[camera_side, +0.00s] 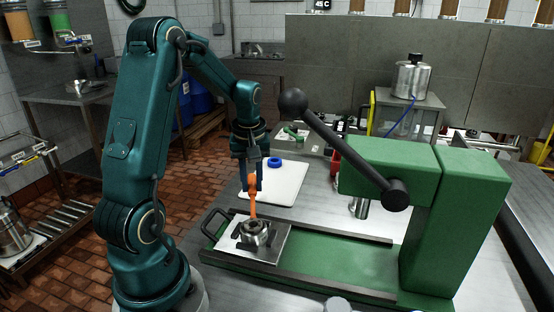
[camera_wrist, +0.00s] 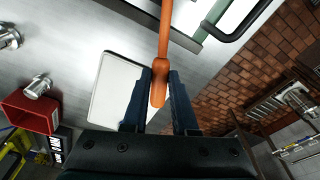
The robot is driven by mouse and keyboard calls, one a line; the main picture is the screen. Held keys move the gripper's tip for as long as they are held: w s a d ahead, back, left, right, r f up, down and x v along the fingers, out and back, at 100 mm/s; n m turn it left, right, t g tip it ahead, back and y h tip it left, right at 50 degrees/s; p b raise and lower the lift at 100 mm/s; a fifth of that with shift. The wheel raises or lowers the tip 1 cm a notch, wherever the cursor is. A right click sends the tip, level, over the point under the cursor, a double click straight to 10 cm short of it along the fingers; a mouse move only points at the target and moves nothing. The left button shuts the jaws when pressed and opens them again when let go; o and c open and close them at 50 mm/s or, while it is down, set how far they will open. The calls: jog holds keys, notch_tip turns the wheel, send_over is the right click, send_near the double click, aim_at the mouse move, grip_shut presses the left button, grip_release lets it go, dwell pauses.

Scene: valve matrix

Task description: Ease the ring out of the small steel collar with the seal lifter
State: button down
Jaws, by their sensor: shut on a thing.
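My gripper (camera_side: 252,184) is shut on the orange seal lifter (camera_side: 253,204), which hangs down from the fingers. In the wrist view the lifter (camera_wrist: 166,38) runs from between the two fingers up out of the picture. The lifter's lower end is at the small steel collar (camera_side: 255,232), which sits on a steel plate (camera_side: 270,246). I cannot tell whether the tip is inside the collar or touching its edge. The ring in the collar cannot be made out. The collar is outside the wrist view.
The plate lies on the green press base (camera_side: 330,262), with the green press head (camera_side: 390,162) and black lever (camera_side: 345,145) to the right. A white board (camera_side: 290,185) with a blue ring (camera_side: 275,162) lies behind. A red bin (camera_wrist: 30,110) shows in the wrist view.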

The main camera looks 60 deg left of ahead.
dwell(0.4)
jog(key=shift+w+a, duration=0.4)
jog(key=shift+a, duration=0.45)
dwell(0.3)
jog(key=shift+w+a+r, duration=0.15)
jog(key=shift+a+r, duration=0.15)
jog(key=shift+r, duration=0.7)
jog(key=shift+w+a+r, duration=0.1)
jog(key=shift+a+r, duration=0.25)
jog(key=shift+r, duration=0.7)
jog(key=shift+w+a+r, duration=0.15)
jog(key=shift+a+r, duration=0.15)
jog(key=shift+r, duration=0.7)
